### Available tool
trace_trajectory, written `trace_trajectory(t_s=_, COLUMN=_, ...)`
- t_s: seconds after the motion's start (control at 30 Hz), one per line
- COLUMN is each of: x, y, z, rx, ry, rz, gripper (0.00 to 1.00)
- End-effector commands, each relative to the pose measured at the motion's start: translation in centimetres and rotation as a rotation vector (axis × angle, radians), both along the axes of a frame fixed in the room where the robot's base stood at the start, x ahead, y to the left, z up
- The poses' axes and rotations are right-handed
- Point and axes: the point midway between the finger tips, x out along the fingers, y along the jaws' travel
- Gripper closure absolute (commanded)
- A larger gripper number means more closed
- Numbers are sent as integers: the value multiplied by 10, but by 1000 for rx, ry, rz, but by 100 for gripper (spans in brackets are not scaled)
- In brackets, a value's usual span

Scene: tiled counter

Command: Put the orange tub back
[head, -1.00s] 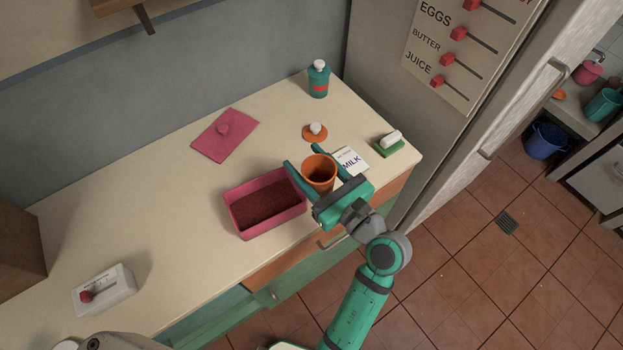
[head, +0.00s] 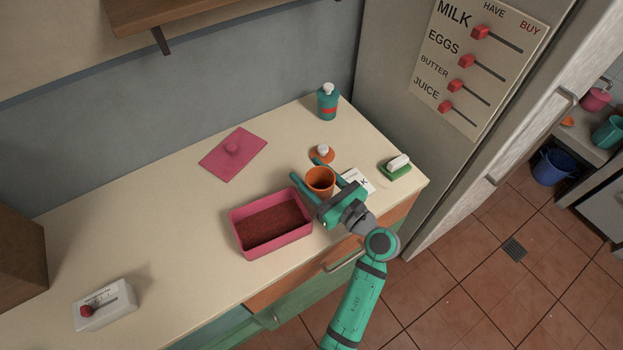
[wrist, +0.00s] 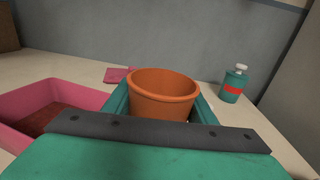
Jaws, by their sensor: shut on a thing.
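The orange tub (head: 320,181) is round and open at the top, with its inside in view. My gripper (head: 318,176) is shut on it, one green finger on each side, at the right end of the counter. In the wrist view the tub (wrist: 163,95) stands upright between the fingers. An orange lid with a white knob (head: 322,154) lies on the counter just behind the tub. I cannot tell whether the tub touches the counter.
A pink box of brown material (head: 239,241) stands close left of the tub. A pink lid (head: 232,155), a teal bottle (head: 327,102), a milk card (head: 357,180) and a green-and-white brush (head: 396,167) lie around. The counter's left middle is clear.

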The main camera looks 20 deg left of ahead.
Motion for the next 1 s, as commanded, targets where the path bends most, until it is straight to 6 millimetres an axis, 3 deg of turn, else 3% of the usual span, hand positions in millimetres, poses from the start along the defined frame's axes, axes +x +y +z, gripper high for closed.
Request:
trace_trajectory(t_s=0.27, x=15, y=2, z=-19, rx=1, ry=0, rz=0, gripper=83)
trace_trajectory(t_s=0.47, x=14, y=2, z=-43, rx=2, ry=1, rz=0, gripper=83)
trace_trajectory(t_s=0.9, x=14, y=2, z=-49, rx=0, ry=-1, rz=0, gripper=83)
trace_trajectory(t_s=0.93, x=14, y=2, z=-49, rx=0, ry=-1, rz=0, gripper=42)
trace_trajectory(t_s=1.0, x=14, y=2, z=-49, rx=0, ry=-1, rz=0, gripper=41)
